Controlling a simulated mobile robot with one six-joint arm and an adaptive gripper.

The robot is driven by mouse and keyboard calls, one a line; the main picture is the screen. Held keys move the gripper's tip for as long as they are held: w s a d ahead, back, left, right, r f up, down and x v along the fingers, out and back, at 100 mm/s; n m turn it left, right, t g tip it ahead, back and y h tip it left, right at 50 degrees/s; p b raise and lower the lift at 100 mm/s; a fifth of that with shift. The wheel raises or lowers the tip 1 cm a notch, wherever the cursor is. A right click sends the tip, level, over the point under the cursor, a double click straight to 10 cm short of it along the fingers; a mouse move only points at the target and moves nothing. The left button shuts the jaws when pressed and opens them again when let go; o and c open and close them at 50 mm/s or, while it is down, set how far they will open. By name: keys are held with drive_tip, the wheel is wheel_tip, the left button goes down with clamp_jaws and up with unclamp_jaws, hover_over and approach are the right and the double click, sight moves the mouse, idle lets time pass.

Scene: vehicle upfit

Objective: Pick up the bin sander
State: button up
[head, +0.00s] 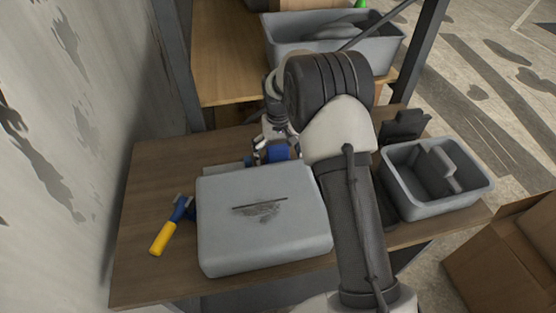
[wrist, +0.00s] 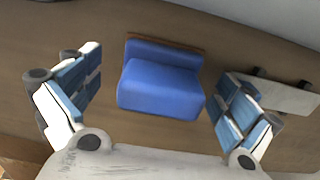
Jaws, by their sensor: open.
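A blue block with a thin brown layer along one edge, which looks like the sander, lies on the wooden bench. In the wrist view the blue block (wrist: 160,82) sits between the two spread fingers of my gripper (wrist: 158,100), with a gap on each side. In the head view my gripper (head: 272,150) points down behind the grey case, and my arm hides part of it. Blue shows there, but I cannot clearly separate the block from the blue finger pads.
A closed grey case (head: 260,245) lies close in front of the gripper. A yellow-handled tool (head: 163,236) lies to its left. A grey open bin (head: 478,192) stands at right, and another bin (head: 390,60) sits on the shelf behind. A wall borders the left.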

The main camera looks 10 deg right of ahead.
drive_tip(key=shift+f, duration=0.5)
drive_tip(key=shift+r, duration=0.1)
drive_tip(key=shift+c, duration=0.4)
drive_tip(key=c, duration=1.1)
